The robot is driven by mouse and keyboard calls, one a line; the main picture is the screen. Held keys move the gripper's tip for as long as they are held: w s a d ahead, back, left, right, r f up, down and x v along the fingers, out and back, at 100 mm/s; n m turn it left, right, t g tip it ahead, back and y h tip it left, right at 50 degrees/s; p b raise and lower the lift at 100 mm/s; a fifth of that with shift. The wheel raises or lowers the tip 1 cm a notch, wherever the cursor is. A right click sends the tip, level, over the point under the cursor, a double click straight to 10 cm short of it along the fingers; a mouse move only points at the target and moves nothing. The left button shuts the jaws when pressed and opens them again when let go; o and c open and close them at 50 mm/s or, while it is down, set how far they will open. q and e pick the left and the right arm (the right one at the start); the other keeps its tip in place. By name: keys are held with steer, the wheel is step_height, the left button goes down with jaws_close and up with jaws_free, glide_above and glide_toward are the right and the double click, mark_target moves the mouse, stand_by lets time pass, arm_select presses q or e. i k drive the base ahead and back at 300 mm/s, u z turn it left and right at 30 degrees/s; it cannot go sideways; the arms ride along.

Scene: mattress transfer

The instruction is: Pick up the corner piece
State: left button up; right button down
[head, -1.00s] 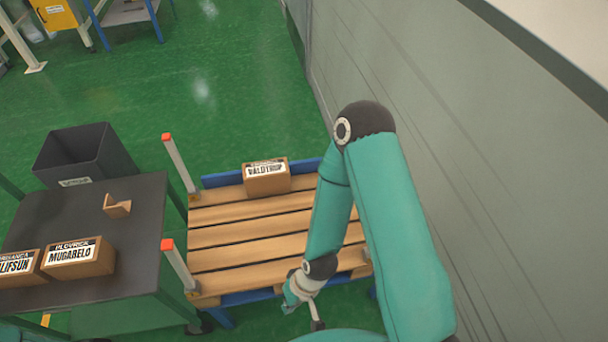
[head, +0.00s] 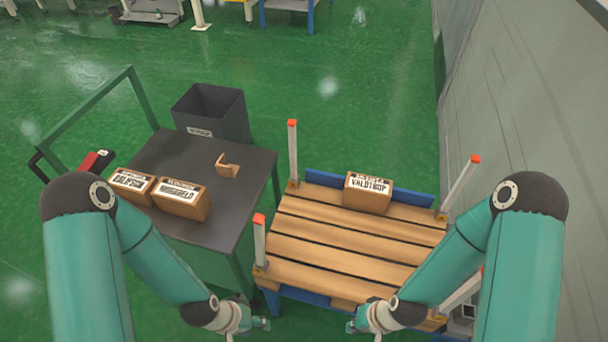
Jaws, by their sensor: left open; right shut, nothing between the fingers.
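The corner piece (head: 228,165), a small tan angled bracket, stands on the dark top of the green cart (head: 215,232), near its far right part. My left gripper (head: 262,325) is open and empty at the bottom of the head view, low between the cart and the pallet and well nearer to me than the corner piece. My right gripper (head: 352,326) is shut and empty in front of the near edge of the pallet. Both grippers are small in view and partly cut off by the lower edge.
Two labelled cartons (head: 181,199) (head: 131,184) stand on the cart left of the corner piece. A dark bin (head: 213,113) is behind it. A wooden pallet (head: 330,247) with orange-tipped posts (head: 292,150) holds one carton (head: 367,193). A grey wall (head: 500,110) runs along the right.

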mark_target(224, 169)
steer(key=k, duration=1.3)
steer(key=u, duration=0.4)
steer(key=i, duration=0.8)
steer(key=u, duration=0.75)
steer(key=i, duration=0.7)
